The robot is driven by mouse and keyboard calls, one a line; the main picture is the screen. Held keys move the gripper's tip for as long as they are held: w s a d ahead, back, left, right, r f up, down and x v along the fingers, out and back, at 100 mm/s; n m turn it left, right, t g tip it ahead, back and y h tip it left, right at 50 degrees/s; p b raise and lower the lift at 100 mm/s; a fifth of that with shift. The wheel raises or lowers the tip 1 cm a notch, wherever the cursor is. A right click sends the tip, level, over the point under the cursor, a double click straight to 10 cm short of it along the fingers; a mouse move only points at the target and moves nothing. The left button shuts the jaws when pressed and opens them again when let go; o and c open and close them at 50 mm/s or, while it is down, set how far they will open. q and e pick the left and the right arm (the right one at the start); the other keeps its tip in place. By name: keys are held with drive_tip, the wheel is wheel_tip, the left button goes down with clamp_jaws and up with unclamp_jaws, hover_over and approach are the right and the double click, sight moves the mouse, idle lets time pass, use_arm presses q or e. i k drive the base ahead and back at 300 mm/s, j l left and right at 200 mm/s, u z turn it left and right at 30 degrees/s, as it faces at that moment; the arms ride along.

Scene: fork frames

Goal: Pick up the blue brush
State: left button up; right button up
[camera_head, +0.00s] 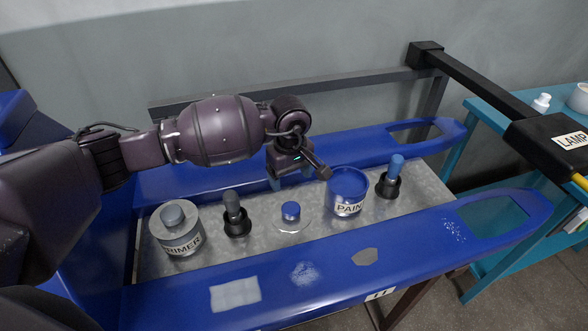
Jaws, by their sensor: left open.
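The blue brush (396,167) stands upright in a black holder (387,188) at the right end of the metal tray (330,232), just right of the blue paint can. Only its blue upper part shows. My left gripper (300,174) is open and empty above the back middle of the tray. It is left of the paint can and apart from the blue brush. My right gripper is not in view.
The paint can (348,192) stands between my left gripper and the blue brush. A blue-topped disc (291,211), a grey brush (232,206) and a primer can (177,232) stand farther left.

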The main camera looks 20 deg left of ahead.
sight(396, 163)
drive_tip(key=k+l, duration=0.2)
drive_tip(key=k, duration=0.3)
drive_tip(key=k+l, duration=0.2)
drive_tip(key=k, duration=0.25)
